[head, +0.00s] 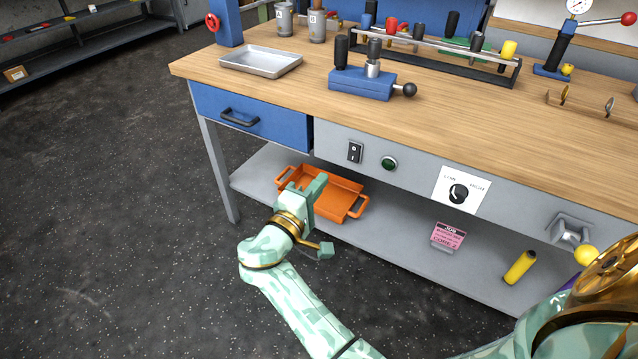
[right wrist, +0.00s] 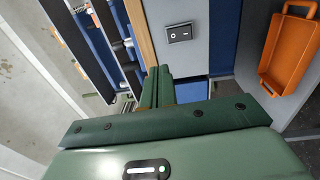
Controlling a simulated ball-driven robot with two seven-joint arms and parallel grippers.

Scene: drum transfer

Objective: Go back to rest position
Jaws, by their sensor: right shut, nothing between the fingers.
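My right gripper (head: 314,188) is light green and stands in front of the workbench, below the tabletop edge. In the head view it overlaps the orange tray (head: 345,184) on the lower shelf. In the right wrist view its two fingers (right wrist: 159,84) are together with nothing between them. That view also shows the black rocker switch (right wrist: 180,33) beyond the fingertips and the orange tray (right wrist: 292,52) at the right. My left gripper is in neither view.
The wooden workbench (head: 440,105) holds a metal tray (head: 261,61), a blue fixture (head: 362,84) and several tools. Its front has a blue drawer (head: 250,116) and a green button (head: 389,163). A yellow cylinder (head: 520,267) lies on the lower shelf. The dark floor at left is clear.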

